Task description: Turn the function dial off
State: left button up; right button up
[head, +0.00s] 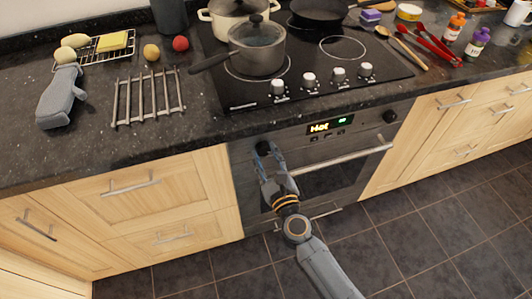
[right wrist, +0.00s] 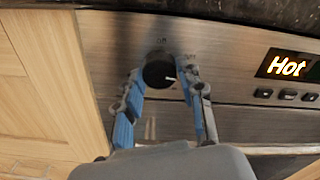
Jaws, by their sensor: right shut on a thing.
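The oven's left dial (head: 263,148) is a round black knob on the steel front panel. In the right wrist view the dial (right wrist: 158,70) shows a pale pointer mark aimed to the right. Faint labels stand above it and to its upper right, too small to read surely. My right gripper (head: 268,160) has its two blue-grey fingers on either side of this dial. In the right wrist view the gripper (right wrist: 158,78) is shut on the dial. My left gripper is not in view.
The oven display (head: 330,126) reads "Hot", with small buttons below it. A second black dial (head: 390,116) is at the panel's right end. The oven door handle (head: 335,160) sticks out below the panel. The dark worktop (head: 200,140) overhangs above, with hob knobs on top.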

jog(key=n+p, duration=0.1)
jog(key=n, duration=0.3)
jog(key=shift+r+n, duration=0.1)
jog(key=shift+n, duration=0.3)
jog(key=n+p, duration=0.2)
jog(key=n, duration=0.3)
jog(key=n+p, duration=0.2)
jog(key=n, duration=0.3)
jog(key=shift+r+n, duration=0.1)
jog(key=shift+n, duration=0.3)
jog(key=shift+n+p, duration=0.7)
jog(key=shift+n, duration=1.2)
